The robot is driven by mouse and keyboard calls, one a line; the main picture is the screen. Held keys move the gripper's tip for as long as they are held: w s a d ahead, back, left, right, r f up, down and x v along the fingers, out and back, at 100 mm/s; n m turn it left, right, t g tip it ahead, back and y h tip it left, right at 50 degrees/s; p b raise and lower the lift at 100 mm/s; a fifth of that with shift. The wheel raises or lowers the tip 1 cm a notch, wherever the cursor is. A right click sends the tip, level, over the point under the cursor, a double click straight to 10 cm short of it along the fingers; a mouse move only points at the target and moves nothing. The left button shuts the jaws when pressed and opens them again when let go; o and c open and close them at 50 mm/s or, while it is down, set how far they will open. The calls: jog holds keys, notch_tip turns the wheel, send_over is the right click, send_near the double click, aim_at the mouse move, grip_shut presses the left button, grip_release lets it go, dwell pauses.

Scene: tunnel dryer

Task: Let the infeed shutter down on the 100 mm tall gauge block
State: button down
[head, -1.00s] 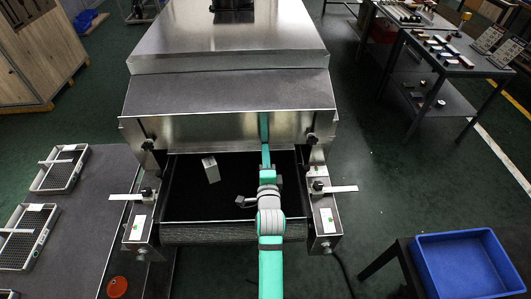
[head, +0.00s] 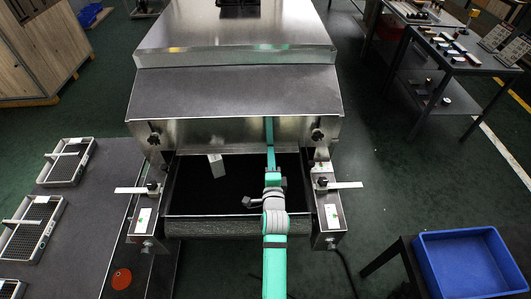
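The gauge block (head: 216,166) is a small pale grey block. It stands on the dark infeed belt (head: 200,199), left of the middle, just below the lower edge of the infeed shutter (head: 215,132) in the picture. I cannot tell whether the shutter touches the block. The shutter is a shiny metal plate across the dryer's mouth, with a dark knob at its left (head: 154,139) and another at its right (head: 318,136). My teal and grey arm (head: 274,223) reaches over the belt, right of the block, toward the shutter. Its fingers cannot be made out.
Metal side brackets with flat bars flank the belt at the left (head: 142,220) and right (head: 331,212). A grey table (head: 90,230) with mesh trays is at the left. A blue bin (head: 465,262) is at the lower right. A bench (head: 465,66) with small parts is at the back right.

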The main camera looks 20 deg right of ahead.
jog(key=shift+s+d, duration=0.15)
jog(key=shift+d, duration=0.15)
jog(key=c, duration=2)
grip_release()
jog(key=shift+c, duration=0.2)
jog(key=shift+o, duration=0.2)
jog(key=shift+a, duration=0.1)
jog(key=shift+a, duration=0.1)
jog(key=v, duration=1)
jog(key=shift+s, duration=0.35)
